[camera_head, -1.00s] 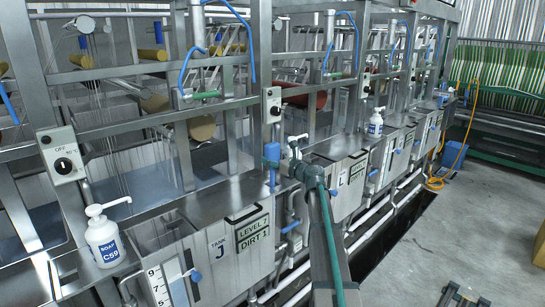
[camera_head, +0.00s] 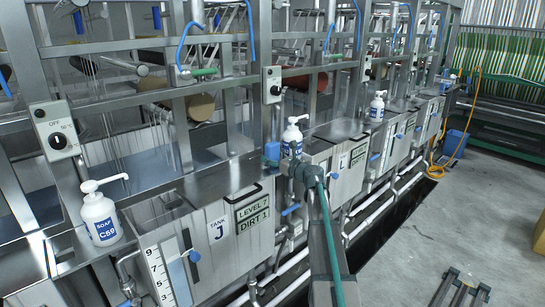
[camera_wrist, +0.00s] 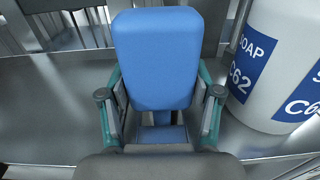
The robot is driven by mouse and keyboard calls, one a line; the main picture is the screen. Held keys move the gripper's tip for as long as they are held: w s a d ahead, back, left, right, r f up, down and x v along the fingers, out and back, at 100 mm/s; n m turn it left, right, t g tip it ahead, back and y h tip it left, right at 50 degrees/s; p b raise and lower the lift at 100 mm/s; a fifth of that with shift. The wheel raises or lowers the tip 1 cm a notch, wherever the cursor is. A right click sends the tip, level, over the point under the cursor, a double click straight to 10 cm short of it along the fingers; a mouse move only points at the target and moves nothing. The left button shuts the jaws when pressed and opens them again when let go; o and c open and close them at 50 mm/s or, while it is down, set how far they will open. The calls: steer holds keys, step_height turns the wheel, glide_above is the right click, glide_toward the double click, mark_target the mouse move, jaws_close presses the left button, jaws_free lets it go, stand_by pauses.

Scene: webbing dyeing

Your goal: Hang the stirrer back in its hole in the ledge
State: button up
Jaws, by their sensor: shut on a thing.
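The stirrer shows as a blue block-shaped handle (camera_wrist: 155,60) upright in the middle of the wrist view. My gripper (camera_wrist: 158,112) is shut on it, one green-and-grey finger on each side. In the head view the blue handle (camera_head: 272,152) stands at the ledge, just left of my gripper (camera_head: 284,165). The steel ledge (camera_wrist: 55,115) spreads out around and below the handle. The stirrer's lower end and the hole are hidden, so I cannot tell whether the shaft is in the hole.
A white soap bottle labelled C62 (camera_wrist: 285,65) stands close to the right of my gripper, and also shows in the head view (camera_head: 292,140). Soap bottle C59 (camera_head: 100,217) stands at the left. Upright frame posts (camera_head: 265,60) rise behind the ledge. The floor (camera_head: 490,220) at right is mostly open.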

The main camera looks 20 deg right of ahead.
steer(key=shift+f, duration=0.2)
steer(key=o, duration=1.3)
steer(key=shift+o, duration=0.2)
steer(key=shift+s, duration=0.1)
steer(key=v, duration=1.2)
